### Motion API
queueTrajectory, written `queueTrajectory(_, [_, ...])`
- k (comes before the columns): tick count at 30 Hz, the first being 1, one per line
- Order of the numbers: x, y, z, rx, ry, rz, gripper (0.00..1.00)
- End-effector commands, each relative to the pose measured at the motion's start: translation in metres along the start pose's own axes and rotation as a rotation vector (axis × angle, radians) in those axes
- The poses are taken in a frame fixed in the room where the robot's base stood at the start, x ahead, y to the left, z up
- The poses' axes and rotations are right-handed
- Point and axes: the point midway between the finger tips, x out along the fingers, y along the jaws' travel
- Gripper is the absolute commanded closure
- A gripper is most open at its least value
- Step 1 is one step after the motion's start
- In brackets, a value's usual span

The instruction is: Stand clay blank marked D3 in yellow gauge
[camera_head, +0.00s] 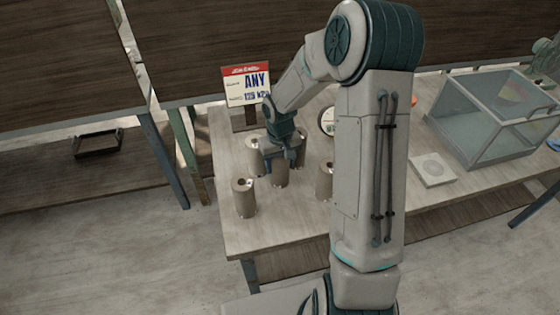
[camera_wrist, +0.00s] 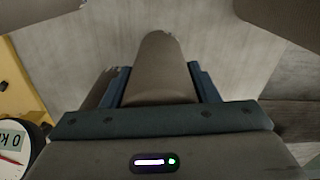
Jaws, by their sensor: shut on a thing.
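My gripper (camera_head: 281,158) is shut on a brown clay blank (camera_head: 281,174) among the group on the table. In the wrist view the held blank (camera_wrist: 160,68) stands between the two dark fingers. Other similar blanks stand around it: one at the front left (camera_head: 245,200), one at the right (camera_head: 325,182) partly behind my arm, and two behind the gripper (camera_head: 254,146), partly hidden. No D3 mark can be read on any of them. A yellow body (camera_wrist: 14,85) shows at the left edge of the wrist view; I cannot tell whether it is the gauge.
A white round dial (camera_head: 327,121) stands behind my arm, and a dial (camera_wrist: 12,150) shows in the wrist view. A pale square plate (camera_head: 432,170) and a glass box (camera_head: 490,120) are at the right.

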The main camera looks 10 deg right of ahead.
Motion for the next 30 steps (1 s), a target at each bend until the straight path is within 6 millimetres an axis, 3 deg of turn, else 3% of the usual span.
queueTrajectory(9, [0.003, 0.000, -0.001, 0.001, 0.003, 0.001, 0.88])
queueTrajectory(10, [0.002, 0.000, -0.001, 0.001, 0.002, 0.001, 0.38])
queueTrajectory(12, [0.002, 0.000, 0.000, 0.001, 0.002, 0.001, 0.24])
queueTrajectory(23, [-0.003, 0.001, -0.001, 0.001, 0.002, 0.000, 0.24])
queueTrajectory(30, [-0.041, 0.001, -0.002, 0.004, 0.009, 0.003, 0.24])
